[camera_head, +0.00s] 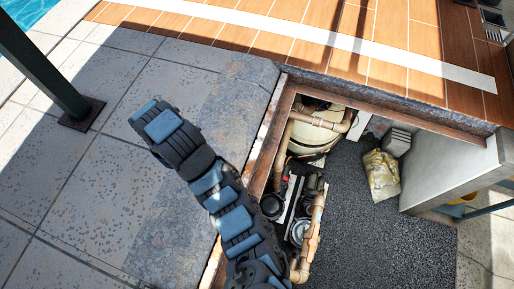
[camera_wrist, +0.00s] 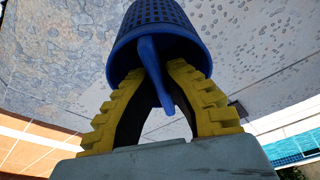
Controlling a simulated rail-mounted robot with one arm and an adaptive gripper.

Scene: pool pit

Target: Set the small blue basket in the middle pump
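The small blue basket (camera_wrist: 155,32) is in the wrist view, a perforated cup with a blue handle that hangs down between the fingers. My gripper (camera_wrist: 156,76) has yellow ribbed fingers closed in on the basket's handle side, and it holds the basket up. The basket and the gripper do not show in the head view. In the head view, pumps stand in the pit: one with a dark round opening (camera_head: 272,206) and one with a pale round top (camera_head: 299,233). My arm hides the pit's near left part, so I cannot tell which pump is the middle one.
A tan tank (camera_head: 312,138) with pipes (camera_head: 312,222) stands at the pit's back. A yellowish bag (camera_head: 381,175) lies on the gravel floor (camera_head: 370,235). A rusty rim (camera_head: 390,117) edges the pit. A dark post (camera_head: 45,75) stands on the paving at the left.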

